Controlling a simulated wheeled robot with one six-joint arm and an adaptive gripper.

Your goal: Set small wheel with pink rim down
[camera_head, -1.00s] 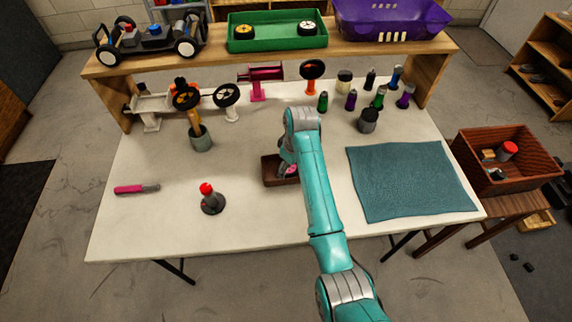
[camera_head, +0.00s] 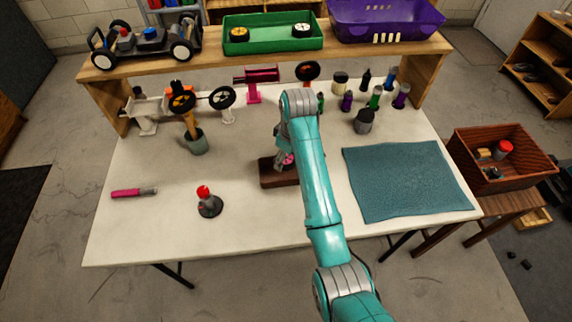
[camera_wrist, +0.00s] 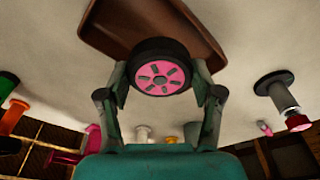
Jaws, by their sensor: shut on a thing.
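The small wheel with the pink rim (camera_wrist: 159,77) is between the two fingers of my gripper (camera_wrist: 159,84) in the wrist view. The fingers are shut on its black tyre from both sides. In the head view the pink rim (camera_head: 287,160) shows partly behind my arm. A brown tray (camera_wrist: 112,32) lies just beyond the wheel in the wrist view, and in the head view it (camera_head: 268,175) sits on the white table. The wheel is over the tray; whether it touches the tray I cannot tell.
A teal mat (camera_head: 410,180) lies to the right. A red-topped stand (camera_head: 208,202) and a pink-handled tool (camera_head: 133,192) lie to the left.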

